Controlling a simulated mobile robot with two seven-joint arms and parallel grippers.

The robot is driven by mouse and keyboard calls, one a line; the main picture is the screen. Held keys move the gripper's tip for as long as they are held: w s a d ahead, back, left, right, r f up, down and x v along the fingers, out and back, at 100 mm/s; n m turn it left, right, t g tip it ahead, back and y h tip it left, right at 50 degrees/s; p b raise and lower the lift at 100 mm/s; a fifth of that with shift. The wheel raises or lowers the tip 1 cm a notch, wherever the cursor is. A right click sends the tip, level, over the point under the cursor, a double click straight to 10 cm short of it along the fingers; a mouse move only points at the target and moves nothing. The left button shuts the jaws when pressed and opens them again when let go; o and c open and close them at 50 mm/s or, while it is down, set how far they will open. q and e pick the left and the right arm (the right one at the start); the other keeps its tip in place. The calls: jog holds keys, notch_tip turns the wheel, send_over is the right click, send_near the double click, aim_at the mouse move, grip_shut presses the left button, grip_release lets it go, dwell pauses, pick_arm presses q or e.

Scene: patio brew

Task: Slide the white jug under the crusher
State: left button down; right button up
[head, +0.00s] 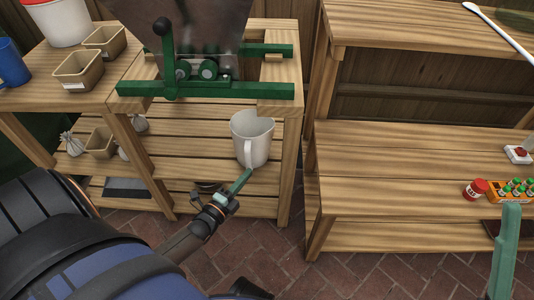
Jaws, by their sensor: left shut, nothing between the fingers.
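The white jug (252,140) stands upright on the slatted lower shelf, near its right end, with its handle side toward me. The crusher (195,73) is above and to the left, with a metal hopper, rollers and a green frame on the upper part of the bench. The jug stands to the right of the rollers. My left gripper (241,181) is shut and empty, its teal tip close to the jug's near side; I cannot tell whether they touch. A green finger-like part (508,245) at the lower right looks like my right gripper; its jaw state is unclear.
The shelf (195,150) left of the jug is bare. Small sacks and a tan bin (101,142) stand farther left. The bench's right leg (290,160) is close beside the jug. A second bench on the right holds a red jar (475,189) and a bottle crate.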

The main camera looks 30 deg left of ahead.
aim_at(238, 148)
pick_arm(q)
jog(key=w+b, duration=0.3)
jog(key=w, duration=0.7)
jog(key=shift+w+a+f, duration=0.1)
jog(key=shift+w, duration=0.15)
jog(key=shift+w+b, duration=0.35)
jog(key=shift+w, duration=0.45)
pick_arm(e)
jog(key=f, duration=0.4)
jog(key=shift+w+a+f, duration=0.1)
jog(key=shift+a+f, duration=0.15)
jog(key=shift+f, duration=0.1)
pick_arm(q)
jog(key=shift+a, duration=0.1)
